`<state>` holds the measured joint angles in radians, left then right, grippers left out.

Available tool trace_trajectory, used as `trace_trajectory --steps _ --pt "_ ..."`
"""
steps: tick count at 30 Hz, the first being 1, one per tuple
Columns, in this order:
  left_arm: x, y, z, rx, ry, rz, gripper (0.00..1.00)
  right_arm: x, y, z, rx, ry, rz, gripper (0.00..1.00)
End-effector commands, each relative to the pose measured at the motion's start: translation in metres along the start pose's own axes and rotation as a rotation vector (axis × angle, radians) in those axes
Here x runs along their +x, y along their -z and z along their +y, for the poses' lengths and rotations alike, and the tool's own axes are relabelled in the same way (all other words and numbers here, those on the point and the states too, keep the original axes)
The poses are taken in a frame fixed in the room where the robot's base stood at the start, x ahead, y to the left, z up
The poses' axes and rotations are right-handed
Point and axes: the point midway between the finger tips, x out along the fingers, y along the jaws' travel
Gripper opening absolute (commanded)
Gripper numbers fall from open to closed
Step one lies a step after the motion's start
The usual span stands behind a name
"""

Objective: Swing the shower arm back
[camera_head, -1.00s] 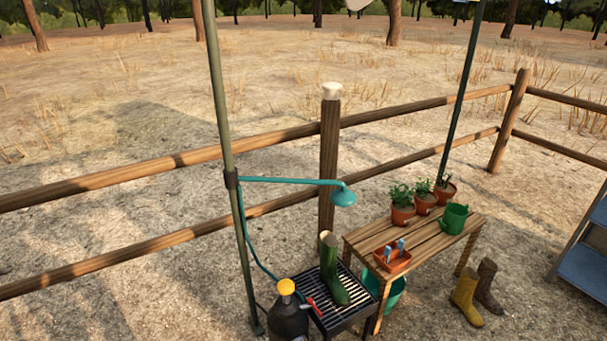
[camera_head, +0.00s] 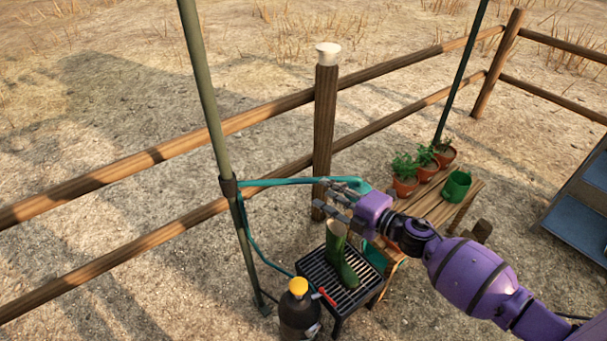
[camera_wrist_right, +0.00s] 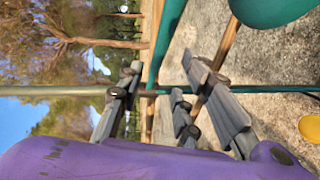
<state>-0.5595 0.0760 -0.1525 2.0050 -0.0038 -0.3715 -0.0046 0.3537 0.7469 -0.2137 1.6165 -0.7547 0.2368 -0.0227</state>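The teal shower arm (camera_head: 285,182) sticks out to the right from a green pole (camera_head: 207,100), joined at a dark collar (camera_head: 229,187). My right gripper (camera_head: 325,198) is at the outer part of the arm, with its fingers apart. Its wrist hides most of the shower head in the head view. In the right wrist view the open fingers (camera_wrist_right: 165,92) stand on either side of the teal arm (camera_wrist_right: 168,42), and a rounded teal shower head (camera_wrist_right: 272,8) is at the top right. I cannot tell whether the fingers touch the arm. My left gripper is not in view.
A green boot (camera_head: 341,258) stands on a black grate (camera_head: 318,272) below. A dark sprayer (camera_head: 299,316) with a yellow cap stands in front. A wooden bench (camera_head: 437,207) with potted plants (camera_head: 404,185) is at right. A rail fence (camera_head: 270,112) runs behind.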

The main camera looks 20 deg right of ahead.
Motion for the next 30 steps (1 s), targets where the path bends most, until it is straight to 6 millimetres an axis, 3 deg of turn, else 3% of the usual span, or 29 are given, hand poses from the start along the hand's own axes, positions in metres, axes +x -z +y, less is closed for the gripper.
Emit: trace_trajectory --steps 12,24,30 --pt "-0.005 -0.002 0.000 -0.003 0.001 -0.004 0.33 0.062 0.000 0.002 0.005 -0.004 -0.001 0.33" --pt "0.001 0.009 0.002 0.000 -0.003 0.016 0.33 0.073 0.000 0.001 0.004 -0.002 -0.002 0.33" --pt "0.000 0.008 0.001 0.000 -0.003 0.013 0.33 0.073 0.000 0.001 0.004 -0.002 -0.002 0.09"
